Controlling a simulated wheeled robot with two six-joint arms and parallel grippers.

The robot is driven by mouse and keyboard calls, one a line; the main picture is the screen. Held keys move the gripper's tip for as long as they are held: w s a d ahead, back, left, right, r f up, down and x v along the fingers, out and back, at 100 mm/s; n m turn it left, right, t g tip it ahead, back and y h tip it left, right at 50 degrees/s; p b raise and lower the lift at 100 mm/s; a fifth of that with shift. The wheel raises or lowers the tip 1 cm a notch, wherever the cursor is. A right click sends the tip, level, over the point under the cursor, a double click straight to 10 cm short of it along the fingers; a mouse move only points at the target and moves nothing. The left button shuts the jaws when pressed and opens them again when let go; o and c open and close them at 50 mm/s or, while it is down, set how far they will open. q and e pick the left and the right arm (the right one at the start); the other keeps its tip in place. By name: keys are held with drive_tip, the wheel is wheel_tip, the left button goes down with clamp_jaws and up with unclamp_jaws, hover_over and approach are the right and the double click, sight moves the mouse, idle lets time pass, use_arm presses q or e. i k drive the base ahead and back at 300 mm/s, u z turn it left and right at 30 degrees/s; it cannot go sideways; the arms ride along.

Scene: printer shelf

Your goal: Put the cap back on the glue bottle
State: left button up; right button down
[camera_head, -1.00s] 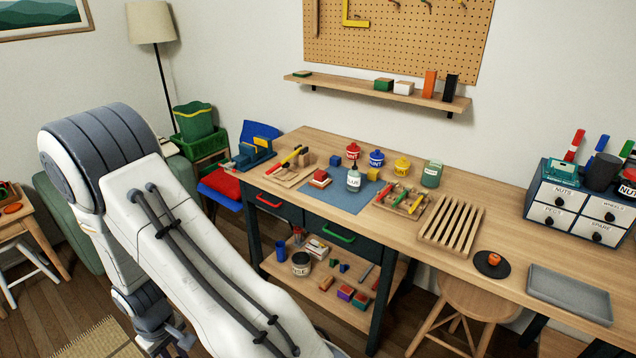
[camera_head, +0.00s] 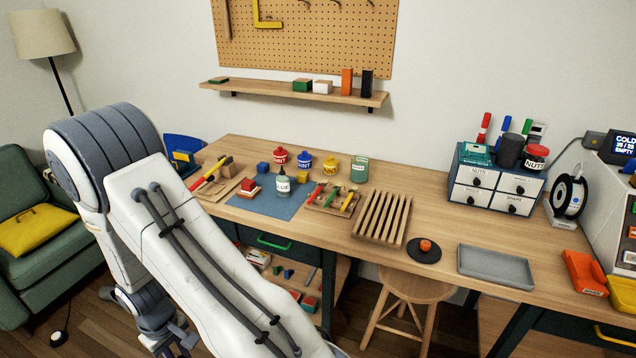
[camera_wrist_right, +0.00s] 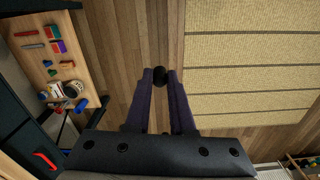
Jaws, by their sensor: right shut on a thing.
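The glue bottle (camera_head: 283,186) stands upright on the blue mat (camera_head: 253,203) on the workbench, with a narrow dark tip on top. In the right wrist view my right gripper (camera_wrist_right: 160,80) is shut on a small black round piece (camera_wrist_right: 159,73), which looks like a cap. It is held over the floor, away from the bench. The right arm is not in the head view. My left arm is folded at the left of the head view. Its gripper (camera_head: 182,342) hangs low, with its fingers too small and unclear to read.
Paint pots (camera_head: 330,164), a green jar (camera_head: 360,170), a tool tray (camera_head: 334,199) and a slatted rack (camera_head: 382,219) surround the mat. An orange piece (camera_head: 425,245) sits on a dark disc. A grey tray (camera_head: 496,267) is to the right. A stool (camera_head: 405,286) stands before the bench.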

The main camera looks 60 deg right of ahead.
sight(282, 180)
drive_tip(key=z, duration=1.5)
